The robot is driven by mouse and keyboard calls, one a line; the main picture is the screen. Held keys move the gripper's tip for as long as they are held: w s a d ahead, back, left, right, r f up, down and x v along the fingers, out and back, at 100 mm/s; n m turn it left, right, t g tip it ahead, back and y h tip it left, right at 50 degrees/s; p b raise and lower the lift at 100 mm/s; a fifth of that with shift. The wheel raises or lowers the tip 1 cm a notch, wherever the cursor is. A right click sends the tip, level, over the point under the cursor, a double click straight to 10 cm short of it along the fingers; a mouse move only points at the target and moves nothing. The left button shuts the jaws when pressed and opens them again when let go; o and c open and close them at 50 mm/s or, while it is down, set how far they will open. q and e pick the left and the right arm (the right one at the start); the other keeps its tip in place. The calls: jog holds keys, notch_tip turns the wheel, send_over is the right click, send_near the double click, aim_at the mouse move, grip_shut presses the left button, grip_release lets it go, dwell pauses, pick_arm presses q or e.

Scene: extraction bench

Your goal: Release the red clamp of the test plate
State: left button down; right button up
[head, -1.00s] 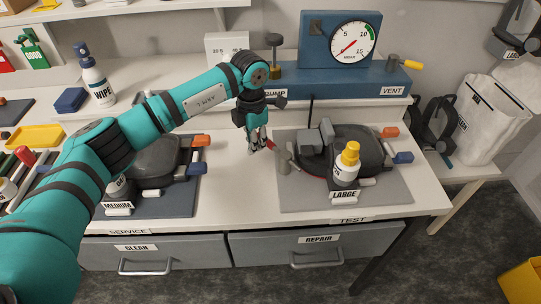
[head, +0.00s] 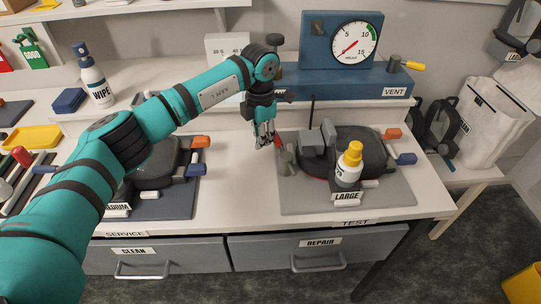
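The grey test plate (head: 390,200) lies on the right of the bench, above the TEST label. It bears a dark round device (head: 368,153) with orange and blue handles, and a LARGE label. Contact and finger opening are too small to tell. My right gripper is out of view.
A yellow-capped bottle (head: 348,167) stands at the front of the test plate. Behind is the blue pump and vent unit (head: 360,84) with a gauge. The service plate (head: 175,208) with another device lies left, partly behind my arm. Bare bench lies between the plates.

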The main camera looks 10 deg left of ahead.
pick_arm(q)
jog(key=shift+w+d+r, duration=0.1)
jog(key=shift+r, duration=0.1)
jog(key=shift+r+p, duration=0.6)
jog(key=shift+r, duration=0.2)
notch_tip(320, 180, up, 6)
jog(key=s+p, duration=0.1)
jog(key=p, duration=0.2)
jog(key=shift+d+p, duration=0.15)
jog(key=shift+p, duration=0.15)
jog(key=shift+f, duration=0.1)
